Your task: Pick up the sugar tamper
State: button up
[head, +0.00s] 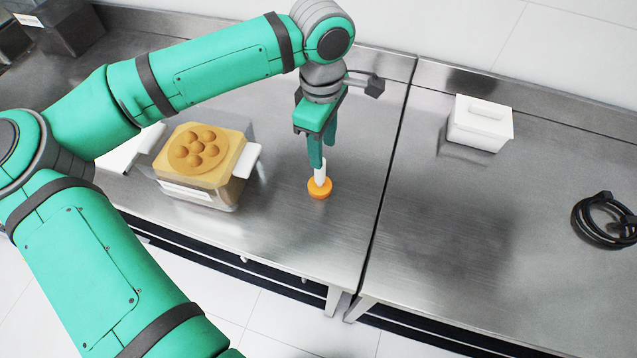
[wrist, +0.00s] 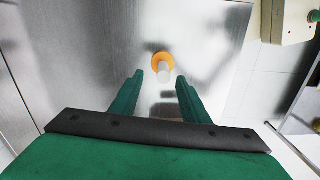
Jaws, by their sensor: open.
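The sugar tamper (head: 319,186) stands upright on the steel table, with an orange disc base and a white handle. In the wrist view the tamper (wrist: 162,63) shows from above, its orange disc behind the pale handle end. My gripper (head: 317,163) is open and points down right over the tamper. In the wrist view my gripper (wrist: 159,82) has one finger to each side of the handle's line, with the tamper just beyond the fingertips. I cannot tell whether the handle top is between the fingers. Nothing is held.
A container with a tan domed top (head: 200,155) and white side handles stands left of the tamper. A white lidded box (head: 480,123) and a coiled black cable (head: 606,220) are on the right table (head: 440,230). A seam divides the two tables.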

aim_at(319, 176)
jog(key=shift+a+f, duration=0.25)
jog(key=shift+f, duration=0.15)
notch_tip(319, 176, down, 5)
jog(key=shift+r, duration=0.1)
jog(key=shift+s+a+f, duration=0.1)
jog(key=shift+s+f, duration=0.05)
jog(key=shift+f, duration=1.2)
jog(key=shift+s+f, duration=0.1)
jog(key=shift+f, duration=1.2)
grip_shut()
